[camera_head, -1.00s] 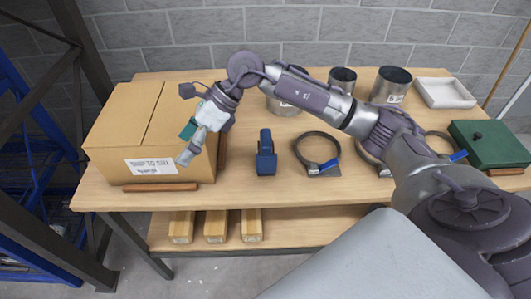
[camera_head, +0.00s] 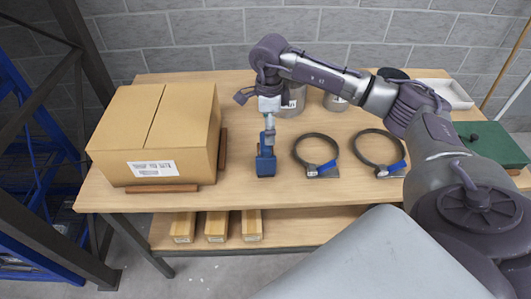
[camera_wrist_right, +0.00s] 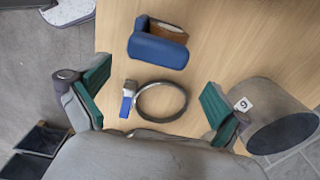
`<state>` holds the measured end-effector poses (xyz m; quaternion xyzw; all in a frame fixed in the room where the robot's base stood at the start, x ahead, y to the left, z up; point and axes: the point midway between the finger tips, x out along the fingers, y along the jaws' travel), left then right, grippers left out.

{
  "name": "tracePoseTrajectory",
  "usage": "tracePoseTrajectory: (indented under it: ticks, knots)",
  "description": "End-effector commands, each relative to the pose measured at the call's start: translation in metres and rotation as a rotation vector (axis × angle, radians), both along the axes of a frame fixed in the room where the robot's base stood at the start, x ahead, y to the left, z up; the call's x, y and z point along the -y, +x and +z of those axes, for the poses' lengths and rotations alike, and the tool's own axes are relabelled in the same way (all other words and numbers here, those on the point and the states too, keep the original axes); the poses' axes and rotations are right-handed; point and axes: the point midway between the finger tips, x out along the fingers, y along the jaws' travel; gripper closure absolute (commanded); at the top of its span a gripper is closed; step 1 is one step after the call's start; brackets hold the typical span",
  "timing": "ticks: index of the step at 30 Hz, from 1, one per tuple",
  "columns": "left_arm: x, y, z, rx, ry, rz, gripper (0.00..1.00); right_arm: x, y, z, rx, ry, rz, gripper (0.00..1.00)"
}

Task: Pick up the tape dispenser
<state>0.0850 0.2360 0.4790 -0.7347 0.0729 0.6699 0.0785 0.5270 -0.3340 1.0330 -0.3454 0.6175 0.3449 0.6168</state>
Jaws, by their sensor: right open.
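The blue tape dispenser (camera_head: 266,162) stands on the wooden table, right of the cardboard box. In the right wrist view the tape dispenser (camera_wrist_right: 158,47) lies beyond the fingertips, near the top middle, with a brown roll showing in it. My right gripper (camera_head: 269,127) is above and behind the dispenser in the head view, pointing down and overlapping its top in the picture. In the wrist view my right gripper (camera_wrist_right: 155,98) is open, with teal finger pads wide apart and nothing between them held. My left gripper is not in view.
The cardboard box (camera_head: 153,132) stands left, with a wooden strip (camera_head: 223,150) beside it. Two ring clamps with blue handles, the near one (camera_head: 315,153) and another (camera_head: 378,150), lie right. Metal ducts (camera_head: 292,101), a white tray (camera_head: 443,93) and a green case (camera_head: 492,143) are behind and right.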

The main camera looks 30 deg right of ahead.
Motion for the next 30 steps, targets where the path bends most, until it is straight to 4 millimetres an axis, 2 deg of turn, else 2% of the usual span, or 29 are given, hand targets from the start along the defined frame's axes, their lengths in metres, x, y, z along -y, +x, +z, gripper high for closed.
tracePoseTrajectory:
  ticks: [8, 12, 20, 23, 30]
  knots:
    - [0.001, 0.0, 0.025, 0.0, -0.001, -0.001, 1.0, -0.011, 0.0, -0.029, -0.005, 0.002, 0.002, 0.0]
    - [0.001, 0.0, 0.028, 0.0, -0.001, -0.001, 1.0, -0.01, 0.0, -0.048, -0.002, 0.001, 0.001, 0.0]
    - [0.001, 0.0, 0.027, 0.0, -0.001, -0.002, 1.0, -0.01, 0.001, -0.054, 0.001, 0.001, 0.002, 0.0]
    - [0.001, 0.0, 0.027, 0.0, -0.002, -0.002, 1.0, -0.01, 0.001, -0.053, 0.001, 0.001, 0.002, 0.13]
    - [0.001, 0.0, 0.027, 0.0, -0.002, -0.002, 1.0, -0.01, 0.001, -0.053, 0.001, 0.002, 0.001, 0.53]
